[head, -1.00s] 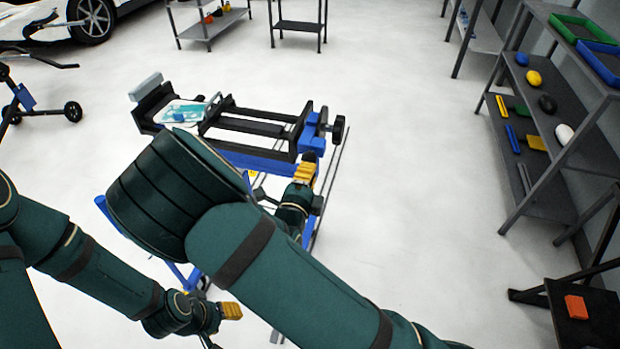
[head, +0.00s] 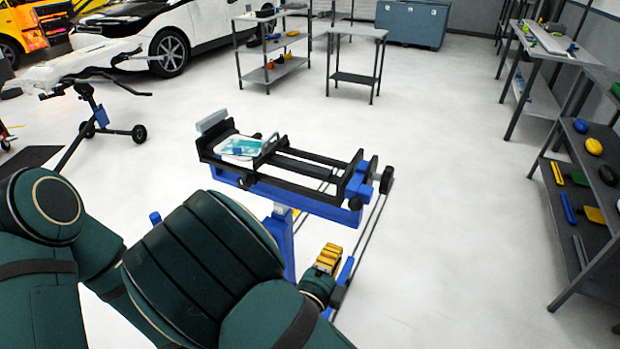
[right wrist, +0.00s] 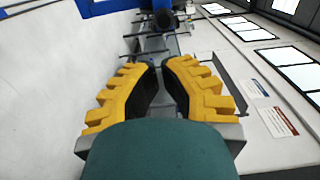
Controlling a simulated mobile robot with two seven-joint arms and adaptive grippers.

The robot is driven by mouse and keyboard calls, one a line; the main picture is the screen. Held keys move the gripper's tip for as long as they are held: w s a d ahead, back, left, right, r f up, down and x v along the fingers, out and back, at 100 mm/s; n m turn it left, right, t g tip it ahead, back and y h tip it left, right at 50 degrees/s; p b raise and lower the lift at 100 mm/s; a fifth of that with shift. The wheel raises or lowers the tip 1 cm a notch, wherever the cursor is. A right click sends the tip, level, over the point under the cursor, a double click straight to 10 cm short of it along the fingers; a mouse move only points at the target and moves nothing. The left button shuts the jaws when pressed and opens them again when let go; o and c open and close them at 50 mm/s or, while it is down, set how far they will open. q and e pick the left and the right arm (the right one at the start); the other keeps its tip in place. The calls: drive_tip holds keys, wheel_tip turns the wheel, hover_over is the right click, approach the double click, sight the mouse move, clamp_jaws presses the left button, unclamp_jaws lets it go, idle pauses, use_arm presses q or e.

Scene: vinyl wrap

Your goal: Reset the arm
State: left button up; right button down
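My right gripper (head: 329,256) has yellow ridged fingers. It hangs low in front of the blue and black stand (head: 290,205), beside its blue lower frame. In the right wrist view the two fingers (right wrist: 161,70) lean together with their dark pads meeting or almost meeting at the tips, and nothing shows between them. My dark green right arm covers the lower middle of the head view and hides part of the stand's base. My left arm's upper links show at the lower left, but the left gripper is out of view.
A white tray (head: 240,147) with a teal sheet rests on the stand. A wheeled tripod stand (head: 95,115) is at the left. Shelves (head: 580,215) line the right side. A small table (head: 357,55), a shelf rack and a white car (head: 180,30) are behind. Floor right of the stand is clear.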

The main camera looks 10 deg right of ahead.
drive_tip(key=shift+f, duration=0.1)
wheel_tip(320, 180, down, 16)
drive_tip(key=s+d+n+g+y, duration=0.2)
drive_tip(key=s+n+g+y, duration=0.1)
drive_tip(key=n+g+y, duration=0.55)
drive_tip(key=s+a+f+n+g+y, duration=0.1)
drive_tip(key=s+f+n+g+y, duration=0.1)
drive_tip(key=s+n, duration=0.2)
drive_tip(key=s+a+f+n+g+y, duration=0.2)
drive_tip(key=s+n, duration=0.3)
drive_tip(key=n, duration=0.5)
drive_tip(key=shift+a+f+n+g+y, duration=0.2)
drive_tip(key=shift+n+g+y, duration=0.2)
drive_tip(key=shift+y, duration=0.25)
